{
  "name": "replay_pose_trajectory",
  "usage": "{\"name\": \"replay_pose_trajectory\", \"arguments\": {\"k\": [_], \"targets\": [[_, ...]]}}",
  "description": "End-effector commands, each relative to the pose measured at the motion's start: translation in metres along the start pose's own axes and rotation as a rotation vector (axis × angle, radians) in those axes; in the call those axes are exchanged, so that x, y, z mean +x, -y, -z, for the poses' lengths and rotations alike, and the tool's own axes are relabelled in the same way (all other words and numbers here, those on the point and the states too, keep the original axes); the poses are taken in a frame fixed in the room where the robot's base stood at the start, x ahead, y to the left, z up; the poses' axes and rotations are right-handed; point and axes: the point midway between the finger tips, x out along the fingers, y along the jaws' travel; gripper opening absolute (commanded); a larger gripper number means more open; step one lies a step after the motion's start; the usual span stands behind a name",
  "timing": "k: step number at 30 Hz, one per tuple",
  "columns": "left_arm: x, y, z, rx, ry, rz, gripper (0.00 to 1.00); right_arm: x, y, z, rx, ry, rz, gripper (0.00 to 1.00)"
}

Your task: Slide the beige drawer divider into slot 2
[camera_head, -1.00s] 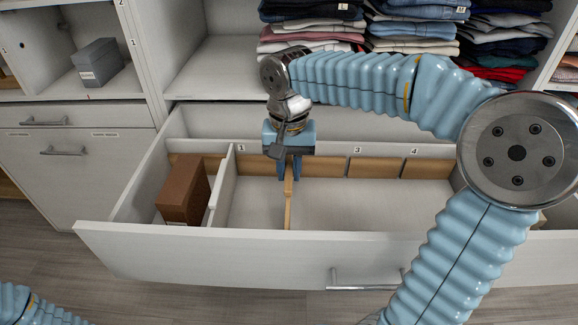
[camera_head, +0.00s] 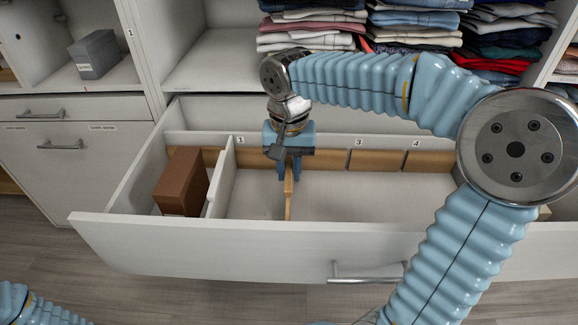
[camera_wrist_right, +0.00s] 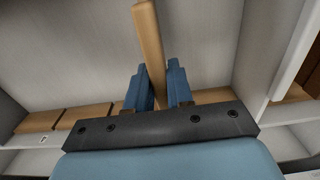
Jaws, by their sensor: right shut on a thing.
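The beige divider (camera_head: 289,198) stands upright in the open drawer (camera_head: 250,240), running from front to back between label 1 and label 3. My right gripper (camera_head: 288,172) is above it, pointing down, with its fingers shut on its top edge. In the right wrist view the divider (camera_wrist_right: 150,45) passes between the two blue fingers of the right gripper (camera_wrist_right: 157,85). The label for slot 2 is hidden behind the gripper. Whether the divider's lower edge touches the drawer floor I cannot tell. My left gripper is not in view.
A brown box (camera_head: 183,182) stands in the drawer's left part, beside a white divider (camera_head: 222,178). Labels 3 (camera_head: 358,141) and 4 (camera_head: 416,143) mark the back rail. The drawer floor right of the beige divider is clear. Folded clothes (camera_head: 312,25) lie on the shelf above.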

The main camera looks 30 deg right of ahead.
Motion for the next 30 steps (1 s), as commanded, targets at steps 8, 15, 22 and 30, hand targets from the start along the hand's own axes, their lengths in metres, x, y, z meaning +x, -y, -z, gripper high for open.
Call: {"name": "replay_pose_trajectory", "arguments": {"k": [8,15,22,30], "targets": [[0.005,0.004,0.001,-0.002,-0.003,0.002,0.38,0.008,0.000,0.000,0.000,0.000,0.000,0.00],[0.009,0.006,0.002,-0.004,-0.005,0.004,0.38,0.014,0.000,0.000,0.000,0.000,0.000,0.00],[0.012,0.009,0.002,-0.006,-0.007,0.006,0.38,0.020,0.000,0.000,0.000,0.000,0.000,0.00],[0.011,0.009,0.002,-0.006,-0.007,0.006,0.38,0.019,0.000,0.000,0.000,0.000,0.000,0.51]]}}
